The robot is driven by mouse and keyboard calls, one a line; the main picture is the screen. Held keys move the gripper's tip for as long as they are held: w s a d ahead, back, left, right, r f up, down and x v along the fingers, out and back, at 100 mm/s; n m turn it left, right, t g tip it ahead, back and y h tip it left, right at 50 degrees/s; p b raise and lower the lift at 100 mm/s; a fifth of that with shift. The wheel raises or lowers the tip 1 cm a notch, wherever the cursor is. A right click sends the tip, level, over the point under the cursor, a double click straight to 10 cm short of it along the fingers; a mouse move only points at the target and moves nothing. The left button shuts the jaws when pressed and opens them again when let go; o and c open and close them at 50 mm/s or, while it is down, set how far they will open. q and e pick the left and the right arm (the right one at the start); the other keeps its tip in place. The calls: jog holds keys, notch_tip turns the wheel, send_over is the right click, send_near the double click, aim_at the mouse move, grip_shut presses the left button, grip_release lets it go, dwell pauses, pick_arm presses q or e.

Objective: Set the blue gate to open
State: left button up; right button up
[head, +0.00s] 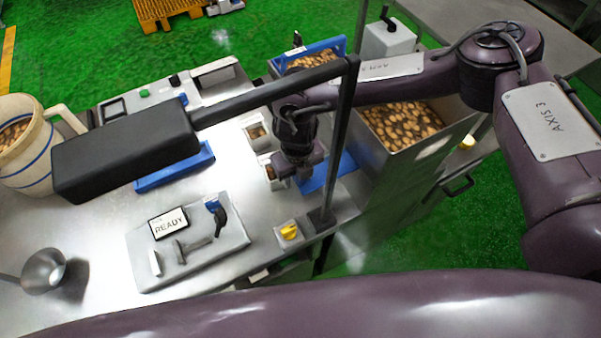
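Several blue parts show, and I cannot tell for certain which is the gate. A flat blue plate (339,170) lies at the foot of the steel hopper, just right of my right gripper and partly hidden by a black post. An upright blue frame (312,51) stands at the back by a bin of brown pieces. My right gripper (283,174) points down over the small containers beside the flat plate. Its fingertips are small and partly hidden, so I cannot see whether it is open or touching anything. My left gripper is out of view.
A black post and bar with a black box (125,160) cross above the table. A steel hopper (428,145) holds brown pieces. A grey panel (188,262) has a READY sign (169,224) and levers. A yellow knob (289,232), blue tray (173,177) and metal funnel (43,271) sit nearby.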

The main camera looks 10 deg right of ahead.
jog(key=shift+r, duration=0.25)
notch_tip(320, 180, up, 6)
jog(key=b, duration=0.2)
jog(key=shift+r+b, duration=0.2)
jog(key=shift+b, duration=0.1)
jog(key=shift+r, duration=0.45)
